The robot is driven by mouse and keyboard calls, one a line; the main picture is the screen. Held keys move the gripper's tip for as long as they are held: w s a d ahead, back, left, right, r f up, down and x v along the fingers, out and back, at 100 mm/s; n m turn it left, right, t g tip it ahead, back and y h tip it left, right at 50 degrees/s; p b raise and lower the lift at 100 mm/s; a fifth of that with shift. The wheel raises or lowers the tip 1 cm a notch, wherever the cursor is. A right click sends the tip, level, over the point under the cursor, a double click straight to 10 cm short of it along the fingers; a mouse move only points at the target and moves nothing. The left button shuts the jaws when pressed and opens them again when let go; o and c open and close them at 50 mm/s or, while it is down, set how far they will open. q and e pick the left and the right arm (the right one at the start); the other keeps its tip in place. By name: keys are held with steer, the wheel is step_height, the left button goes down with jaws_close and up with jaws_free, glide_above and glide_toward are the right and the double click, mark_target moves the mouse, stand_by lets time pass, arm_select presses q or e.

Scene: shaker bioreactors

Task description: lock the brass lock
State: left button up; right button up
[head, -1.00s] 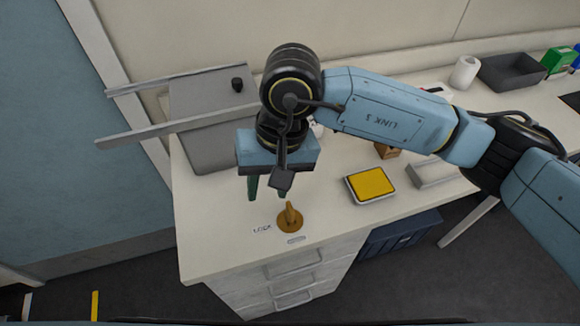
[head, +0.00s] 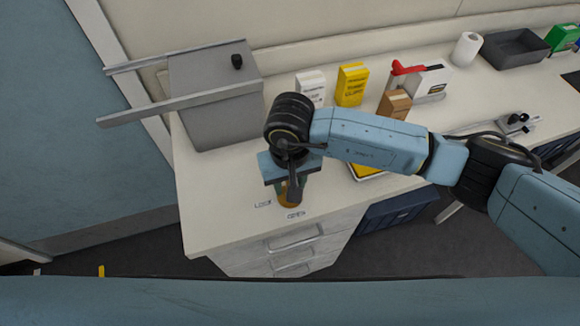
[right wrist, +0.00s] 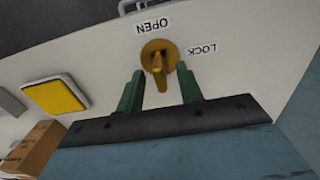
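The brass lock (right wrist: 158,50) is a round brass plate with a raised turning piece on the bench top near its front edge. In the right wrist view, an OPEN label (right wrist: 153,25) lies above it and a LOCK label (right wrist: 203,48) to its right. My right gripper (right wrist: 160,69) is open, its two green fingers on either side of the turning piece, with visible gaps. I cannot tell how far down the fingers reach. In the head view, my right gripper (head: 287,191) hides most of the lock. My left gripper is not in view.
A grey box (head: 215,110) with two rails stands at the back left. White (head: 311,88) and yellow (head: 351,85) boxes and a brown block (head: 394,104) stand behind my right arm. A yellow-topped pad (right wrist: 55,96) lies beside the lock. Drawers (head: 293,242) are below the bench edge.

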steer(key=shift+f, duration=0.5)
jaws_close()
steer(key=shift+s+f+b, duration=0.15)
steer(key=shift+f+b, duration=0.25)
steer(key=shift+b, duration=0.3)
stand_by(0.3)
